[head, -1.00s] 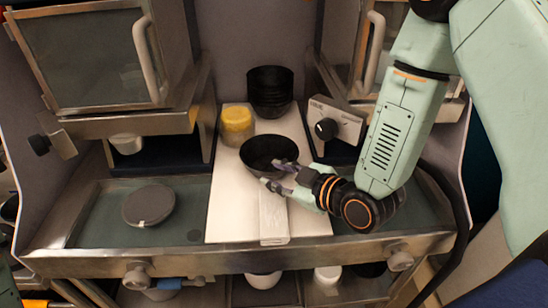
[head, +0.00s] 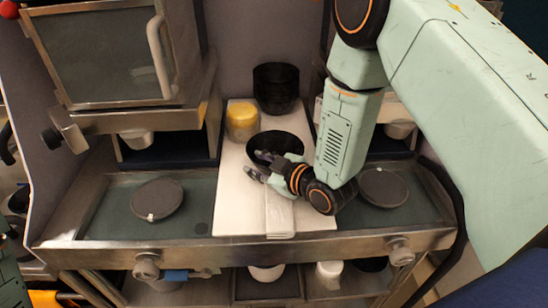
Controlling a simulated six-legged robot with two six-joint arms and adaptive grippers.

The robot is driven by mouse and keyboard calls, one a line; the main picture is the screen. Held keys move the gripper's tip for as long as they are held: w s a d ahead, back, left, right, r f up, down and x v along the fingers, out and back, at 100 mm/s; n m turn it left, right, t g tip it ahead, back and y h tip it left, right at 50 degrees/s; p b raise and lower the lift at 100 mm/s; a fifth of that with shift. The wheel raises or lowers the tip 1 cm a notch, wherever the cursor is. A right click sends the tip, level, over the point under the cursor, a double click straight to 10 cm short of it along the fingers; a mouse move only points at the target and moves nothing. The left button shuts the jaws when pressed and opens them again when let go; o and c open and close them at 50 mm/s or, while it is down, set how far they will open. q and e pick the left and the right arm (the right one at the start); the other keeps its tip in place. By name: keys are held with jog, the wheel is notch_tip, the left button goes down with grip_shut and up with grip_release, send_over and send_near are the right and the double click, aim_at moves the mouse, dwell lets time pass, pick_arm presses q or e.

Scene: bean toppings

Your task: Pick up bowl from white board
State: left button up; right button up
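A black bowl (head: 283,138) sits upright on the white board (head: 231,190), near its middle. My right gripper (head: 255,165) reaches in from the right at the bowl's front side. Its two fingers are spread, the upper one overlapping the bowl's front rim in the picture and the lower one in front over the board. I cannot tell whether either finger touches the bowl. The gripper hides part of the bowl's front. My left gripper is not in view.
A stack of black bowls (head: 276,84) stands at the board's back, with a yellow-topped jar (head: 242,121) to its left. Dark round lids lie on the left (head: 156,199) and right (head: 384,187) of the counter. A pale rectangular block (head: 279,216) lies at the board's front.

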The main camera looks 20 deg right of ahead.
jog(key=shift+d, duration=0.15)
jog(key=shift+c, duration=0.2)
jog(key=shift+d, duration=0.15)
jog(key=c, duration=0.3)
jog(key=shift+w, duration=0.1)
jog(key=c, duration=0.3)
jog(key=shift+a, duration=0.2)
grip_shut()
jog(key=shift+d, duration=0.2)
